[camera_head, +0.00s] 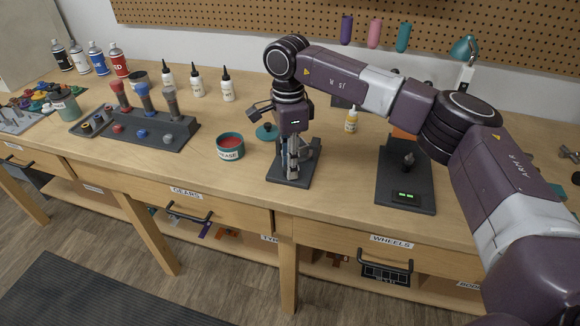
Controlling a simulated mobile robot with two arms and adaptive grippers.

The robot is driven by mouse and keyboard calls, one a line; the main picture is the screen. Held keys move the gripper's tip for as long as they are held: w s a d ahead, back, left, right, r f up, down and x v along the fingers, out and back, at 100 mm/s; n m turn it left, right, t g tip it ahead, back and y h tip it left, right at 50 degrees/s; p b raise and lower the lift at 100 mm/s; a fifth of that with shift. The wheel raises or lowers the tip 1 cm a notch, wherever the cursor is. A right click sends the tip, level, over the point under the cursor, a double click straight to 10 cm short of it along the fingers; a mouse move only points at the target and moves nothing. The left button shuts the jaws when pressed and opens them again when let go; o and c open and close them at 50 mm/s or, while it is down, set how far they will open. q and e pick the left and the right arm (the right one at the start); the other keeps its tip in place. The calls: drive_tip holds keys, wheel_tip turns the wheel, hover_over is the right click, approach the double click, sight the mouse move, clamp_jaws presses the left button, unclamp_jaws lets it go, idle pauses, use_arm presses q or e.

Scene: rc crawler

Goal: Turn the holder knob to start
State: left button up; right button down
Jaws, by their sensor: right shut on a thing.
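My right gripper (293,150) points down over a small dark stand (289,182) near the middle of the bench. Its fingers are shut on a small grey part at the stand, mostly hidden by the fingers. I cannot tell whether this part is the holder knob. To the right, a black device (392,183) lies flat on the bench, with a dark upright knob-like part (408,160) and a lit green display (405,195). My left gripper is not in view.
An open teal grease tin (230,147) stands left of the stand, its teal lid (267,132) behind. A dark rack (135,129) with coloured-handled tools is farther left. A small yellow-labelled bottle (351,120) stands behind. Bench surface is clear between stand and black device.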

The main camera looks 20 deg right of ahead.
drive_tip(key=n+b, duration=0.1)
drive_tip(key=n, duration=0.3)
drive_tip(key=shift+n, duration=0.3)
drive_tip(key=n, duration=0.4)
drive_tip(key=shift+r+n+b, duration=0.1)
drive_tip(key=shift+n+b, duration=0.2)
drive_tip(key=shift+b, duration=0.1)
drive_tip(key=c, duration=1.6)
unclamp_jaws()
drive_tip(key=shift+a, duration=0.1)
drive_tip(key=shift+r, duration=0.15)
drive_tip(key=r, duration=1.1)
drive_tip(key=shift+w+a+r, duration=0.2)
drive_tip(key=shift+w+r, duration=0.05)
drive_tip(key=shift+r, duration=0.05)
